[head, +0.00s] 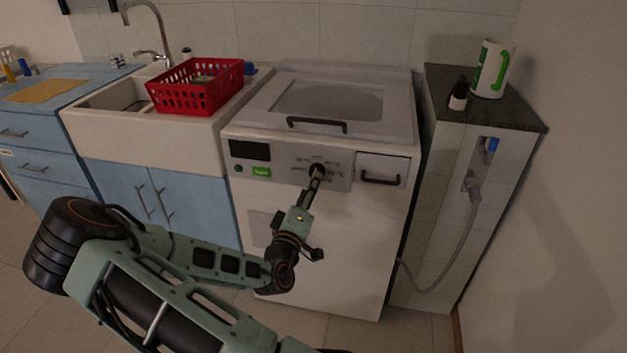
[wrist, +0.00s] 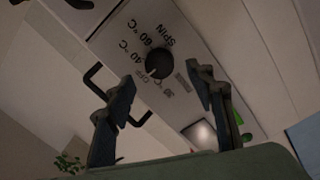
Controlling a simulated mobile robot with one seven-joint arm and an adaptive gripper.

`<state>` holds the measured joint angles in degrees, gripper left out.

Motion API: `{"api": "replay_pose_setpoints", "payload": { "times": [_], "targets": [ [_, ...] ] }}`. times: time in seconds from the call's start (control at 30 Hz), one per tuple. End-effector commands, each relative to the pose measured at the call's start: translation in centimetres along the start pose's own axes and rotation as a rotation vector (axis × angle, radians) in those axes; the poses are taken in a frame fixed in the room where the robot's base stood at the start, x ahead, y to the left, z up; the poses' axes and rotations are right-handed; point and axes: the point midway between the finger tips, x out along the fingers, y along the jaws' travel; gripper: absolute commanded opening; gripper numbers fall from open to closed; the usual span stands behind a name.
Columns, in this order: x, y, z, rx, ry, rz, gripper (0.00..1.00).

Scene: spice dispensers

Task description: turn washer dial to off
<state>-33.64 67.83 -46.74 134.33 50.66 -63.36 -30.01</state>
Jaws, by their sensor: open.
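The white washer (head: 345,245) stands in the middle of the head view with a grey control panel across its upper front. Its round black dial (wrist: 158,64) shows in the wrist view, ringed by printed labels including SPIN, 60 °C, 40 °C and OFF. I cannot tell clearly which label the dial points to. My gripper (wrist: 162,92) is open, with one finger on each side of the dial's line of view and nothing between them. In the head view my gripper (head: 316,178) is at the panel and partly covers the dial. Contact with the dial cannot be made out.
The detergent drawer handle (head: 380,179) sticks out right of the dial, and the lid handle (head: 316,124) is above it. A red basket (head: 197,90) sits on the sink at left. A tiled ledge (head: 437,180) with a hose (head: 464,235) stands close at right.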

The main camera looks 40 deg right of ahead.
Motion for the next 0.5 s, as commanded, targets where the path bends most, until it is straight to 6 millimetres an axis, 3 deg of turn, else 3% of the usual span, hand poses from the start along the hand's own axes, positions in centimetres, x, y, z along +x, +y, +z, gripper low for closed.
{"api": "replay_pose_setpoints", "payload": {
  "times": [0.23,0.5],
  "targets": [
    [-5.1,0.0,0.0,-0.001,0.001,-0.002,0.49],
    [-7.2,0.0,0.0,0.0,-0.001,0.0,0.49]
  ]
}}
